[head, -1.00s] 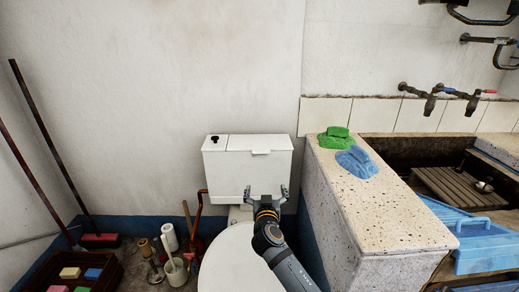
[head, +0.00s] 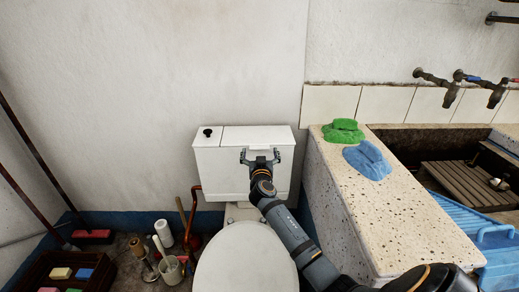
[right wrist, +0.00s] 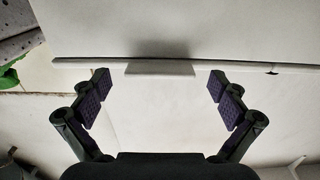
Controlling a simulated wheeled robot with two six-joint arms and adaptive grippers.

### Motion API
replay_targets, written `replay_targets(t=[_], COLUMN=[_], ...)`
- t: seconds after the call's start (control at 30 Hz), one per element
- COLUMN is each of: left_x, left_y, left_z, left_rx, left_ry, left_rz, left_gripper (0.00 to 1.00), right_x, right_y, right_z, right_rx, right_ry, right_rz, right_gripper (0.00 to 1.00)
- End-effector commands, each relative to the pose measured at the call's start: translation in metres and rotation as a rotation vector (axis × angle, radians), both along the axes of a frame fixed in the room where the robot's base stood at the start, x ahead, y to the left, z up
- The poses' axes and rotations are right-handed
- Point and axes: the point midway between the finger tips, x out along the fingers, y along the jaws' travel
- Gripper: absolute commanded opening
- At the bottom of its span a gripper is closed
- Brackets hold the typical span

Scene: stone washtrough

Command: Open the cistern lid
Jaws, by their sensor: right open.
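The white cistern (head: 218,180) stands against the wall behind the toilet. Its lid (head: 238,134) lies flat and shut on top, with a small front tab. My right gripper (head: 260,154) is at the cistern's front edge, open, one finger on each side of the tab. In the right wrist view the tab (right wrist: 160,69) sits centred between the open fingertips (right wrist: 160,86), with nothing gripped. The gripper covers the tab in the head view. My left gripper is out of view.
A stone counter (head: 330,180) with a green cloth (head: 343,131) and a blue cloth (head: 367,160) stands close on the right. The toilet's seat cover (head: 245,260) is below my right arm. A dark button (head: 207,133) is on the cistern's left.

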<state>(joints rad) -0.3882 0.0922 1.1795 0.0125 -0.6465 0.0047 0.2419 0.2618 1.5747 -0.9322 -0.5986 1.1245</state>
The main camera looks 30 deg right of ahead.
Motion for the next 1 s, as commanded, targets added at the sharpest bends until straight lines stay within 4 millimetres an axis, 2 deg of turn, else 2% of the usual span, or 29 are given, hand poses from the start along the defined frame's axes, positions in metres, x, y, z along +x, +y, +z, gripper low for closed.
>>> replay_targets(t=[0.1,0.2,0.47,1.0], left_x=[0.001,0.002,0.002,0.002], left_y=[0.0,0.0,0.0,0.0], left_z=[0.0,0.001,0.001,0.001], left_rx=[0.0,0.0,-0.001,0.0], left_ry=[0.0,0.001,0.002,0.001], left_rz=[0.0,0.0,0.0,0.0], left_gripper=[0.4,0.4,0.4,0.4], right_x=[0.014,0.019,0.02,0.02], right_y=[-0.008,-0.012,-0.012,-0.013], right_z=[0.0,0.0,0.0,0.001], right_rx=[-0.001,-0.001,0.0,-0.002], right_ry=[-0.001,0.001,0.0,-0.003], right_rz=[0.0,0.0,0.001,0.001], right_gripper=[0.98,0.98,0.98,0.26])
